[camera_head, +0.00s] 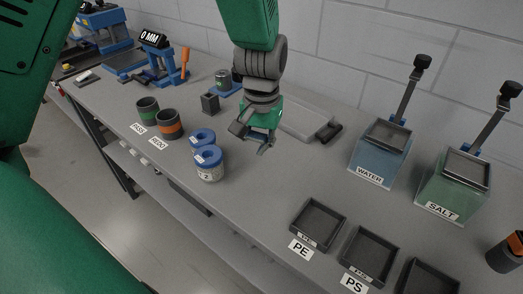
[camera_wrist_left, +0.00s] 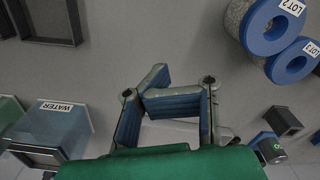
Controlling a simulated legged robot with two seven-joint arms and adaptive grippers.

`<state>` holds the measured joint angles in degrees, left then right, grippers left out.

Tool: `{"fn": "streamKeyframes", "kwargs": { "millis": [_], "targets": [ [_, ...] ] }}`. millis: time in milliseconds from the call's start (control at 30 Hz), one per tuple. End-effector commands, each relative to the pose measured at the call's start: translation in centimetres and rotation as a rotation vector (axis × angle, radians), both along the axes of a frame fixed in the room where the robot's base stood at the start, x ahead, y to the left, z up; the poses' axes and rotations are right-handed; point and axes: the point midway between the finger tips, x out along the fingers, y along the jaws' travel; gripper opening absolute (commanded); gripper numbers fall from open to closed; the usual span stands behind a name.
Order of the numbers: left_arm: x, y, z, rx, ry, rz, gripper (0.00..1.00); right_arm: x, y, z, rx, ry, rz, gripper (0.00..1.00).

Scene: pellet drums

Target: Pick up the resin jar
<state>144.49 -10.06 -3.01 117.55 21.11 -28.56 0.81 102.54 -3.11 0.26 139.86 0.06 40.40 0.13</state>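Two resin jars with blue ring-shaped lids stand close together near the table's front edge in the head view: the nearer jar (camera_head: 209,172) and the farther jar (camera_head: 203,138). In the left wrist view the LOT 2 jar (camera_wrist_left: 268,22) and the LOT 3 jar (camera_wrist_left: 291,64) are at upper right. My left gripper (camera_head: 254,142) is above the table, to the right of the jars and apart from them. In the wrist view its fingers (camera_wrist_left: 168,90) curl inward, their tips overlap, and nothing is between them. My right gripper is out of view.
Two open cups (camera_head: 170,124) stand left of the jars. A grey block (camera_head: 210,103) and small canister (camera_head: 222,78) are behind. WATER (camera_head: 378,158) and SALT (camera_head: 452,185) tanks stand right. Dark trays (camera_head: 318,224) line the front right. Bare table lies between jars and trays.

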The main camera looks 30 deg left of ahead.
Motion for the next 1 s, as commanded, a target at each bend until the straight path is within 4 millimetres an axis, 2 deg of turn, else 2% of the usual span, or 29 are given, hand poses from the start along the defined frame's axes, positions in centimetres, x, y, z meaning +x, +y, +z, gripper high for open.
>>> {"fn": "streamKeyframes", "kwargs": {
  "millis": [67, 100, 267, 300, 333, 600, 733, 867, 1000],
  "targets": [
    [0.0, 0.1, 0.0, -0.001, -0.001, 0.001, 0.0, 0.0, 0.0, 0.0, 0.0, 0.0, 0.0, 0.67],
    [-0.1, 0.2, 0.0, -0.002, -0.002, 0.001, 0.06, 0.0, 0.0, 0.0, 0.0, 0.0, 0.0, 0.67],
    [-0.1, 0.4, 0.0, -0.003, -0.003, 0.001, 0.62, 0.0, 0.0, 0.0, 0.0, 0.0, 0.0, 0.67],
    [-0.1, 0.3, 0.0, -0.003, -0.003, 0.001, 0.76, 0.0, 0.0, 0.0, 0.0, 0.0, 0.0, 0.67],
    [-0.1, 0.3, 0.0, -0.002, -0.003, 0.001, 0.8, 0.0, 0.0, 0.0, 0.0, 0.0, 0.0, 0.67],
    [0.0, 0.0, 0.1, 0.001, -0.003, 0.0, 0.8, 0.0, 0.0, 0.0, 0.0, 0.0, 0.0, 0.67],
    [0.0, 0.0, 0.9, 0.001, -0.005, 0.0, 0.8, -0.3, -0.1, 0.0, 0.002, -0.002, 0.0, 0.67],
    [0.1, 0.2, 2.9, -0.001, -0.009, -0.001, 0.8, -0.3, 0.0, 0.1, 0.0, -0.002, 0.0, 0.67],
    [0.1, 0.5, 6.0, -0.003, -0.008, 0.001, 0.8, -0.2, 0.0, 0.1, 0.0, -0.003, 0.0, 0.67]
  ]
}}
